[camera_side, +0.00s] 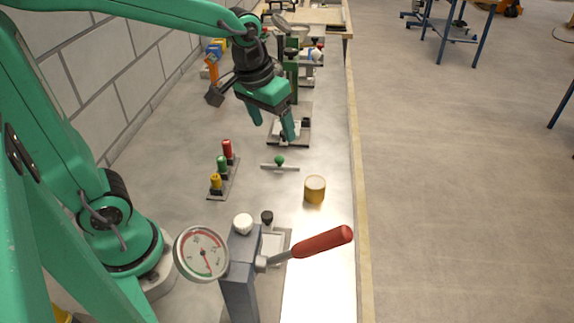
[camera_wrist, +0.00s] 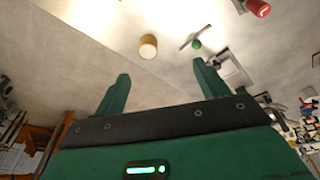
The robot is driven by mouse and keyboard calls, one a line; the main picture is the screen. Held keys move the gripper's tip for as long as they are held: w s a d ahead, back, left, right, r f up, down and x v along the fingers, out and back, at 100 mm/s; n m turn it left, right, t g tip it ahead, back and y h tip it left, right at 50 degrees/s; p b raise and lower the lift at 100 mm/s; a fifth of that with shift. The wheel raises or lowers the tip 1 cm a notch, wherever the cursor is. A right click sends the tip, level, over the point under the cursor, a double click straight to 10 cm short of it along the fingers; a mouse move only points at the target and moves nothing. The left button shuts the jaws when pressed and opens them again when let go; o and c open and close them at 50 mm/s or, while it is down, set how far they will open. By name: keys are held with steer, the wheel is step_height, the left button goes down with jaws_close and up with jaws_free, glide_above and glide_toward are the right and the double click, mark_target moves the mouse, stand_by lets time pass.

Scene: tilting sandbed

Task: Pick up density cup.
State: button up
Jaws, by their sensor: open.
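The density cup, which I take to be the small ochre cylinder (camera_side: 314,190), stands upright on the bench near its right edge in the side view. It also shows in the wrist view (camera_wrist: 148,46), beyond the fingertips and between their lines. My gripper (camera_side: 273,127) is open and empty, raised above the bench, farther back and to the left of the cup in the side view. Both green fingers show in the wrist view (camera_wrist: 161,72), spread wide. Nothing touches the cup.
A small bar with a green knob (camera_side: 280,162) lies between gripper and cup. A rack of red, green and yellow pieces (camera_side: 222,170) stands to the left. A gauge press with a red handle (camera_side: 322,242) stands in front. Behind are several fixtures. Bench around the cup is clear.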

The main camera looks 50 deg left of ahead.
steer(key=w+d+f+n+g, duration=0.1)
steer(key=w+d+f+g, duration=0.1)
steer(key=w+f, duration=0.4)
steer(key=n, duration=0.1)
glide_above(315, 182)
steer(key=shift+g, duration=0.4)
step_height(315, 182, down, 7)
steer(key=shift+w+r, duration=0.1)
steer(key=shift+w, duration=0.05)
steer(key=shift+f, duration=1.3)
steer(key=shift+f, duration=0.15)
steer(key=shift+f, duration=2.5)
